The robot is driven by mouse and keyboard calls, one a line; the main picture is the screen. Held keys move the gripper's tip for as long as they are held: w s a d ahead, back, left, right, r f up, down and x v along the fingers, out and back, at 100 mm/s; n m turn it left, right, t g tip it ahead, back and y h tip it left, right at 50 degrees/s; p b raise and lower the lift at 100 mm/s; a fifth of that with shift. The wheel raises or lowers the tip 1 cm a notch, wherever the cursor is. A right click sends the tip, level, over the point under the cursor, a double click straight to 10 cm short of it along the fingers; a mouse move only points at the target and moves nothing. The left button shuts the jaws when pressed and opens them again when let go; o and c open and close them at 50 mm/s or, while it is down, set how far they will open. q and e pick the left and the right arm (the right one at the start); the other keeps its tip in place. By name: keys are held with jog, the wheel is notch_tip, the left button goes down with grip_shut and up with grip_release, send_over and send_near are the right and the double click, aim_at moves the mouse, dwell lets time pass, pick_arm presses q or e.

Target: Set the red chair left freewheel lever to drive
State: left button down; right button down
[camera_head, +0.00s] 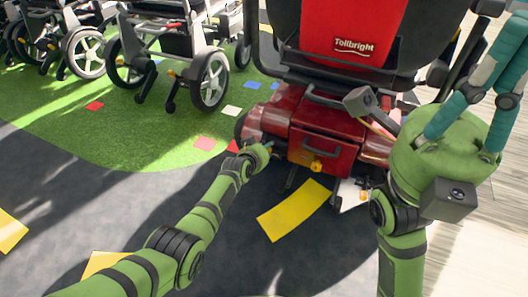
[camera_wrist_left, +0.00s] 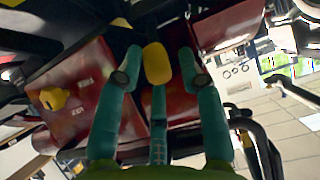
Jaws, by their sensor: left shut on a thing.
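The red chair (camera_head: 340,150) stands at centre right in the head view, with its rear red cover facing me. My left gripper (camera_head: 268,148) is at the cover's lower left side. In the left wrist view, its teal fingers (camera_wrist_left: 158,78) are closed in around a yellow lever knob (camera_wrist_left: 156,62), which sits between the fingertips. Whether the lever is at drive or freewheel cannot be told. My right gripper (camera_head: 510,45) is raised at the upper right, with its fingers apart and empty, and its tips partly cut off.
A second yellow part (camera_head: 316,167) is on the rear of the red cover. Other wheelchairs (camera_head: 190,50) stand at the upper left on green flooring. Dark floor with yellow patches (camera_head: 295,210) lies in front of the chair. Black frame tubes (camera_wrist_left: 255,135) are at lower right in the wrist view.

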pick_arm(q)
jog(key=shift+w+d+r, duration=0.35)
jog(key=shift+d+r, duration=0.05)
jog(key=shift+r, duration=0.3)
jog(key=c, duration=1.1)
grip_release()
jog(key=shift+f, duration=0.3)
jog(key=shift+s+f, duration=0.1)
jog(key=shift+v, duration=6)
